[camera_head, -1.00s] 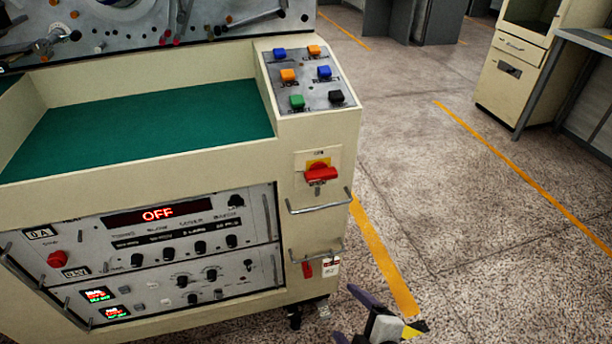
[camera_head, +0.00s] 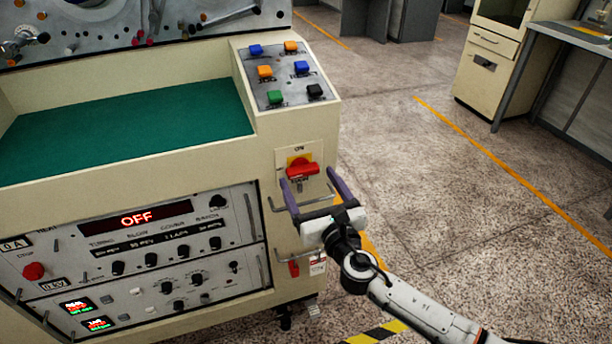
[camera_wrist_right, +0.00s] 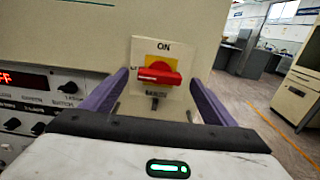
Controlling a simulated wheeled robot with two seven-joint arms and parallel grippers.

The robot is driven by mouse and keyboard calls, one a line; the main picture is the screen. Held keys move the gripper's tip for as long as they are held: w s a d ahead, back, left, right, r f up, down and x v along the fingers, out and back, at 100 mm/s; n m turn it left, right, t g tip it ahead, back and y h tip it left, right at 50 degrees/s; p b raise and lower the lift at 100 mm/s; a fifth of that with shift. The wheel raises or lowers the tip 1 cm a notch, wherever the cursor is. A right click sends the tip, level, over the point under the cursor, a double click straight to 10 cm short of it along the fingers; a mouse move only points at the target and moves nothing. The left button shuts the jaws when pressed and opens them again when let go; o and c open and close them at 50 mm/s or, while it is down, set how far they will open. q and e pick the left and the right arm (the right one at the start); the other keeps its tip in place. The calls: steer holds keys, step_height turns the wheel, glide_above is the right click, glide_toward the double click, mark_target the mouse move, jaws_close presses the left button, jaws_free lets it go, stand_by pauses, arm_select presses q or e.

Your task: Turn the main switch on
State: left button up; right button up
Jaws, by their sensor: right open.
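The main switch (camera_head: 302,169) is a red rotary handle on a yellow plate, on the cream front of the machine below the button panel. Its handle lies roughly horizontal, and "ON" is printed above it. In the right wrist view the switch (camera_wrist_right: 158,73) sits ahead, between the two fingers. My right gripper (camera_head: 312,178) is open and empty, with its purple fingers pointing up at the switch, one on each side. It also shows in the right wrist view (camera_wrist_right: 160,95). I cannot tell that it touches the handle. My left gripper is not in view.
A metal bar handle (camera_head: 305,203) sticks out just below the switch, partly behind my gripper. A red display (camera_head: 136,218) reads OFF. The sloped panel (camera_head: 285,75) holds several coloured buttons. A cream cabinet (camera_head: 490,60) stands far right. The floor to the right is open.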

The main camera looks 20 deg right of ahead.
mark_target(302, 170)
steer(key=shift+w, duration=1.45)
steer(key=c, duration=1.1)
steer(key=shift+o, duration=0.3)
